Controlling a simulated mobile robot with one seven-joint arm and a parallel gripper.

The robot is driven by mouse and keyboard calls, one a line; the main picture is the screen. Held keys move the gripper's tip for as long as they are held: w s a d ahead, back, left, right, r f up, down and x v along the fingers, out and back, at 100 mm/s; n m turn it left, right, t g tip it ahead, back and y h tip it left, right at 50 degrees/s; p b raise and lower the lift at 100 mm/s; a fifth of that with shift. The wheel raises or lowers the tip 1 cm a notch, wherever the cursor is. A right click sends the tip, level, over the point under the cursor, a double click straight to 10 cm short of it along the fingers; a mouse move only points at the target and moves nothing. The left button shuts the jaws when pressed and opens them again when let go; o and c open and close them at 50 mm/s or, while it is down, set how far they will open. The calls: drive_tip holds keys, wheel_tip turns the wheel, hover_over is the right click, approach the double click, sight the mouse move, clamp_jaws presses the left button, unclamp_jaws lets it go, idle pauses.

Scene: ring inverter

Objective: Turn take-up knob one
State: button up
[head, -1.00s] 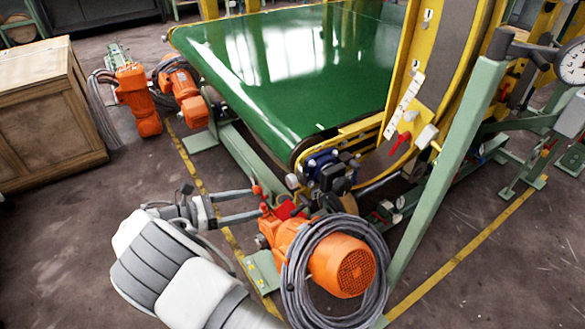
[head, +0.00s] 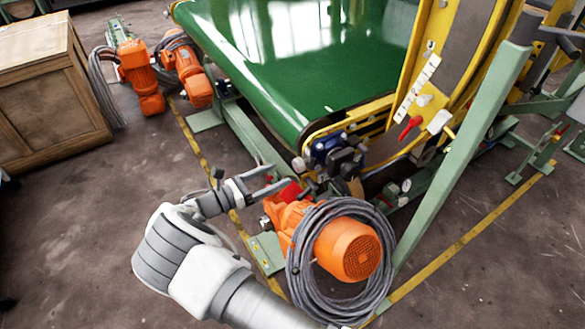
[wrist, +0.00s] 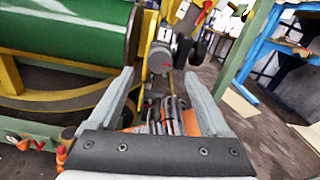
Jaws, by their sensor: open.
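My gripper (head: 280,175) is open and empty, its fingers reaching toward the near corner of the green conveyor, just left of the blue unit (head: 333,150). A round pale knob (head: 298,164) sits at that corner, close beyond the fingertips. I cannot tell whether it is take-up knob one, as no label is readable. In the wrist view my two fingers (wrist: 158,75) are spread, with a grey fitting bearing a round face (wrist: 160,57) beyond them. Small orange-red knobs (wrist: 62,153) show left of the gripper there. No contact with a knob is visible.
An orange motor with coiled grey cable (head: 345,250) stands just right of my gripper. The green belt (head: 290,70) lies behind. A green slanted post (head: 460,150) rises at the right. A wooden crate (head: 45,100) stands at the left. Floor between crate and arm is clear.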

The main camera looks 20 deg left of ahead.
sight(296, 167)
drive_tip(key=x, duration=0.6)
clamp_jaws()
idle(0.3)
drive_tip(key=shift+m+b, duration=0.4)
